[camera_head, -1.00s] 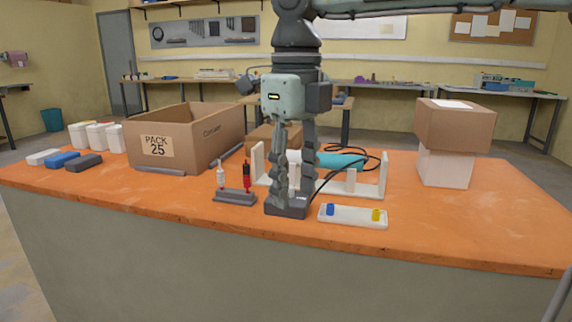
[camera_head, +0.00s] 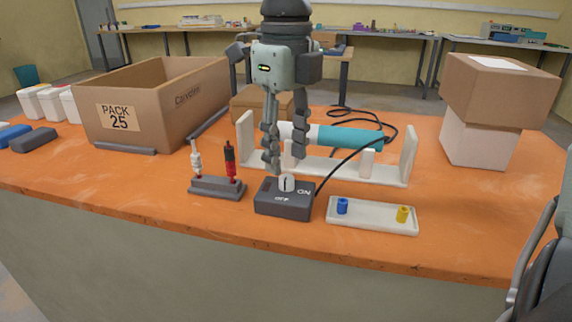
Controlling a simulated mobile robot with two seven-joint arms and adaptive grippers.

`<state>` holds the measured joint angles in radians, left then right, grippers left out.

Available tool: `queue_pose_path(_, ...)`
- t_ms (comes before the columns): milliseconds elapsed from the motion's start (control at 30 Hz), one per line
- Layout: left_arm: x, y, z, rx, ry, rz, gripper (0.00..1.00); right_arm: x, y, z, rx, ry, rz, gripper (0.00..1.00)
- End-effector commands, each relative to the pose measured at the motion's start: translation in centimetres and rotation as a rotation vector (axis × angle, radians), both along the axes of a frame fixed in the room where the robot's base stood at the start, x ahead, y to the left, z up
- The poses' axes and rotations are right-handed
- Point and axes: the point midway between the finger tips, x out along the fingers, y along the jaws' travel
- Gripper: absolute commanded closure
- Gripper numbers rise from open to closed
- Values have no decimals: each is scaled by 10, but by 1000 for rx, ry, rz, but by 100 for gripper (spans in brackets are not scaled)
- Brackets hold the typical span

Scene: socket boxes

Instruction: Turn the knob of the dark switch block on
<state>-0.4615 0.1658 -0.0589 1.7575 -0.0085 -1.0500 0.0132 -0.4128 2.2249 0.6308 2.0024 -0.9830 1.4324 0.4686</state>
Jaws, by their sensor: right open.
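The dark switch block (camera_head: 283,205) stands near the front middle of the orange table. Its white round knob (camera_head: 287,183) is on top with a dark line on it. The block is marked ON at the right of the knob and OFF in front. I cannot tell for sure which mark the knob points to. My right gripper (camera_head: 286,163) hangs fingers down, open and empty, just above and behind the knob. The left fingertip comes low near the knob's left side. I cannot tell whether it touches.
A grey holder (camera_head: 217,189) with a white and a red plug stands left of the block. A white tray (camera_head: 372,222) with blue and yellow pegs lies right. Behind are a white rack (camera_head: 400,165), a teal cylinder (camera_head: 350,138) and a black cable (camera_head: 345,160).

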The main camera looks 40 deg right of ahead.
Motion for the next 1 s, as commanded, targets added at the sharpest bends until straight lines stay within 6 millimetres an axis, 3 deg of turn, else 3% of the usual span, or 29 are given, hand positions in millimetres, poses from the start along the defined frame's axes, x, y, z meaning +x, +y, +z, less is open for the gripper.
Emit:
queue_pose_path(233, -7, 2, -9, 5, 17, -1, 60, 0, 0, -31, 1, 2, -1, 57)
queue_pose_path(567, -4, 2, -10, 6, 7, -6, 60, 0, 0, -37, 1, -1, -2, 57)
queue_pose_path(900, -3, 1, -8, 6, 7, -6, 60, 0, 0, -37, 0, -1, -1, 97)
queue_pose_path(1000, -3, 1, -8, 5, 8, -6, 60, 0, 0, -36, 0, -1, -1, 100)
